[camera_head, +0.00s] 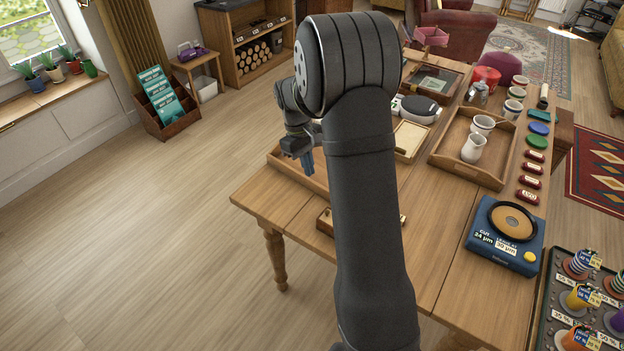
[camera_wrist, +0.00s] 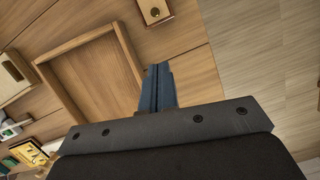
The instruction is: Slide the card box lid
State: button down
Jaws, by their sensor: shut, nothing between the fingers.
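A pale wooden box with a flat lid (camera_head: 411,138) lies on the table right of my arm in the head view; it fits a card box. My gripper (camera_head: 307,168) has blue fingers, shut and empty, above the edge of an open wooden tray. The fingers also show in the wrist view (camera_wrist: 158,70).
The shallow wooden tray (camera_wrist: 78,43) looks empty. A blue scale-like device (camera_head: 488,252) stands at the table's right. My arm hides the table's middle. Bare tabletop lies at the front left.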

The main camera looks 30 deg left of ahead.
jog(key=d+f+m, duration=0.1)
jog(key=f, duration=0.2)
jog(key=d+f+m, duration=0.1)
jog(key=f, duration=0.2)
jog(key=d+f+m, duration=0.1)
jog(key=f, duration=0.2)
jog(key=shift+w+d+f+m+g, duration=0.2)
jog(key=shift+d+m+g, duration=0.1)
jog(key=shift+d+g, duration=0.1)
jog(key=shift+s+d+f, duration=0.25)
jog(key=shift+s+d, duration=0.15)
jog(key=shift+d, duration=0.3)
jog(key=shift+s+d+f, duration=0.1)
jog(key=shift+s+d, duration=0.05)
jog(key=shift+d, duration=0.4)
jog(key=shift+s+d+f, duration=0.1)
jog(key=shift+d, duration=0.4)
